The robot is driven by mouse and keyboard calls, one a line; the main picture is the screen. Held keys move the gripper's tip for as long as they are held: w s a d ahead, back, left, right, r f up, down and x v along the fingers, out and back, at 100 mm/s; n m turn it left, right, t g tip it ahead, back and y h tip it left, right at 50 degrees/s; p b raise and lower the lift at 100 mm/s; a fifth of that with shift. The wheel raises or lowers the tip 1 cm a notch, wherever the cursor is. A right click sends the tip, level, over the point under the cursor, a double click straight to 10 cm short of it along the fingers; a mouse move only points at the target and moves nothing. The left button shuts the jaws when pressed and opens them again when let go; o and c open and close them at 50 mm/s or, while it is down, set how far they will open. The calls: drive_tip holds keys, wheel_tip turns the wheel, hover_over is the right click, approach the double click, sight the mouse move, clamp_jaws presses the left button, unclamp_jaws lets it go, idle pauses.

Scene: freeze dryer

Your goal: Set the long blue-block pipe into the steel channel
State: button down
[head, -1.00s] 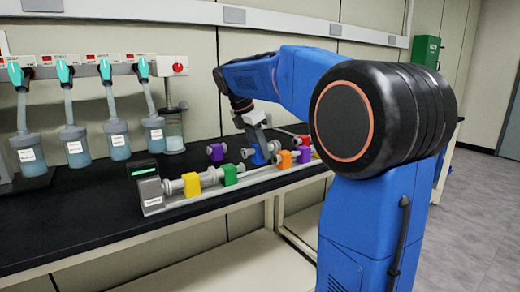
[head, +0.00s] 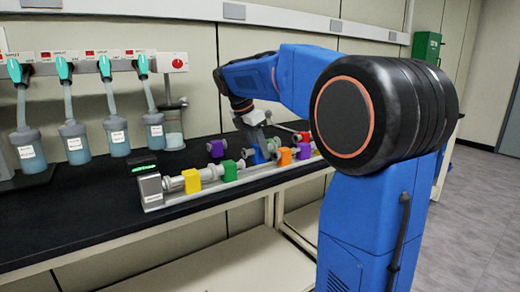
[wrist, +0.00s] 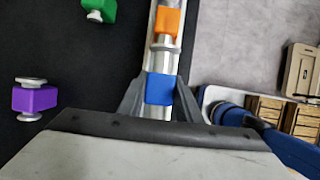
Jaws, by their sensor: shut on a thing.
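My gripper (wrist: 158,105) is shut on the blue block (wrist: 160,88) of a pipe, with one finger on each side of the block. In the head view the gripper (head: 260,140) points down, and the blue block (head: 257,156) shows partly below it, between the green and orange blocks. In the wrist view the blue block lies over the line of the steel channel (head: 178,200). I cannot tell whether its pipe rests in the channel or is just above it. The pipe's ends are mostly hidden.
Yellow (head: 191,181), green (head: 229,171), orange (head: 285,157) and purple (head: 304,150) blocks stand along the channel. A loose purple piece (wrist: 35,98) and green piece (wrist: 99,10) lie on the black bench. Flasks (head: 73,145) hang behind.

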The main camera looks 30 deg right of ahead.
sight(260, 158)
drive_tip(key=shift+f, duration=1.7)
idle(1.6)
drive_tip(key=c, duration=1.2)
unclamp_jaws()
drive_tip(key=v, duration=1.7)
drive_tip(key=shift+a+r, duration=0.15)
